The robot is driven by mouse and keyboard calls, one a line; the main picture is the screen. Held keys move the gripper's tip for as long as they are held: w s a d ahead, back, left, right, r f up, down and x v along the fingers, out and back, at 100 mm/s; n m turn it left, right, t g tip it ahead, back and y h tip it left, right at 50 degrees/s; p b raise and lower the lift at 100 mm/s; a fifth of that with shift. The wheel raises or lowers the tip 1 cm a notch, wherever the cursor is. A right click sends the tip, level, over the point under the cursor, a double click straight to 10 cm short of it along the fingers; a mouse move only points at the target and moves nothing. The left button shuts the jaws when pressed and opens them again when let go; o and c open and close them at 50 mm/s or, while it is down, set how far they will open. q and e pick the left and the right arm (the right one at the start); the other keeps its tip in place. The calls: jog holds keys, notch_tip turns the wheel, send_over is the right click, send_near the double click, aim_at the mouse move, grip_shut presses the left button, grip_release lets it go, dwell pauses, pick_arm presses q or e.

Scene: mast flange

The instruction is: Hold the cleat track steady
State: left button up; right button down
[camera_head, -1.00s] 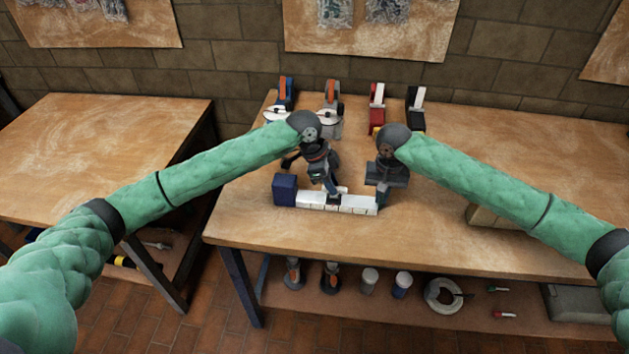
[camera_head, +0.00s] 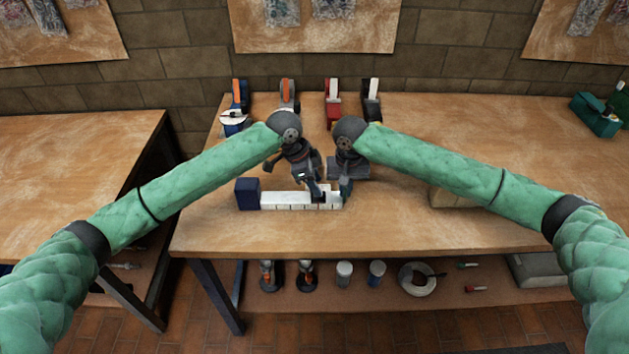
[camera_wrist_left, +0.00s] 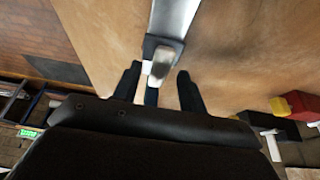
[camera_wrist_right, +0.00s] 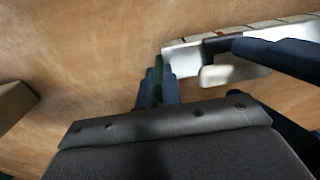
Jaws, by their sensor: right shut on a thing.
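The cleat track (camera_head: 285,200) is a white segmented bar lying on the workbench, with a dark blue block (camera_head: 247,194) at its left end. A dark slider with a pale knob (camera_wrist_right: 222,76) sits on the track near its right end. My right gripper (camera_head: 345,189) is shut on the track's right end; a green edge shows between its fingers in the right wrist view (camera_wrist_right: 160,82). My left gripper (camera_head: 318,195) is at the slider. In the left wrist view its fingers (camera_wrist_left: 158,88) stand apart on either side of the pale knob (camera_wrist_left: 162,62), with gaps visible.
Several tape dispensers, among them a red one (camera_head: 332,108), stand along the bench's back. A cardboard-coloured block (camera_head: 455,197) lies right of the track, partly behind my right arm. A green box (camera_head: 596,117) is at the far right. The bench front (camera_head: 400,238) is clear.

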pick_arm(q)
jog(key=shift+r, duration=0.15)
jog(key=v, duration=1.1)
jog(key=shift+a+r, duration=0.25)
jog(key=shift+r, duration=0.05)
pick_arm(e)
jog(key=c, duration=1.5)
grip_release()
jog(key=shift+r, duration=0.15)
